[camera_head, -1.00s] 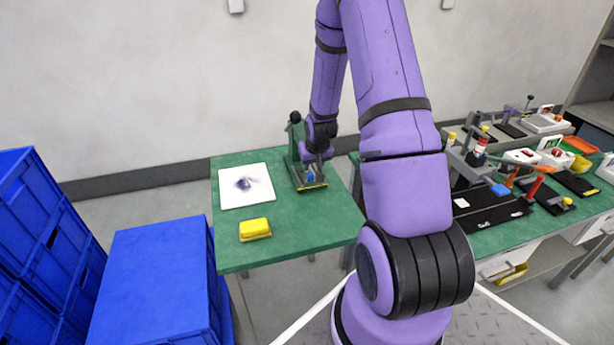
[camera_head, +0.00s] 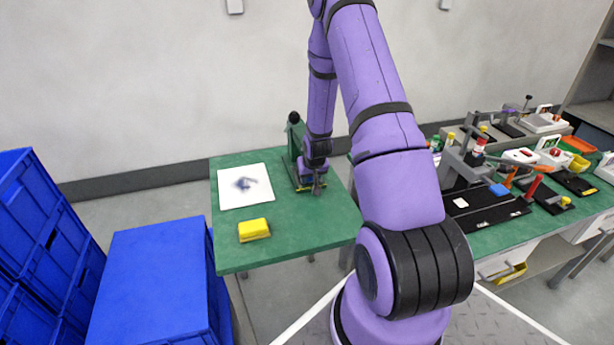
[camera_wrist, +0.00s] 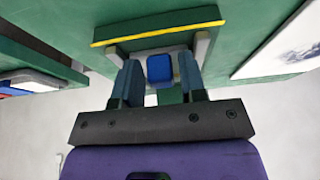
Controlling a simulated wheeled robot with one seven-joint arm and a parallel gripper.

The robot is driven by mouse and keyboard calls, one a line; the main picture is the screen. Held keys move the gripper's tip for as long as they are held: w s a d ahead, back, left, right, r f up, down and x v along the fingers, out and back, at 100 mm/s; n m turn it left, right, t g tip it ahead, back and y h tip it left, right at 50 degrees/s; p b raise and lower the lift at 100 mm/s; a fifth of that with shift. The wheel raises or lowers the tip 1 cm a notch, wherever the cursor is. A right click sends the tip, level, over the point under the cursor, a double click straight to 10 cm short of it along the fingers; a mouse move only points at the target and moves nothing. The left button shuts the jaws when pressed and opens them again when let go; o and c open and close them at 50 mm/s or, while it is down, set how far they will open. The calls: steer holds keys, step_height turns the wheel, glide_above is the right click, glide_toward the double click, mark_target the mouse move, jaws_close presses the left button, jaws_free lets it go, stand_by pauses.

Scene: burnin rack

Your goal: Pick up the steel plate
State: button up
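I cannot make out a steel plate for certain. A green press-like stand (camera_head: 295,139) with a black knob is at the back right of the green table. My gripper (camera_head: 317,190) is at its front and hides most of its base. In the wrist view my gripper (camera_wrist: 158,82) has its two fingers apart, with a blue block (camera_wrist: 159,69) showing between and beyond them. Past it is a green base with a yellow stripe (camera_wrist: 160,34) and pale grey posts at both sides. I cannot tell whether the fingers touch anything.
A white sheet (camera_head: 245,198) with a dark smudge and a yellow block (camera_head: 254,230) are on the green table (camera_head: 300,235), left of the stand. Blue crates (camera_head: 160,275) stand at the left. A second bench (camera_head: 495,232) with fixtures and tools is at the right.

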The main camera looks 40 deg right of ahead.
jaws_close()
steer(key=shift+s+r, duration=0.1)
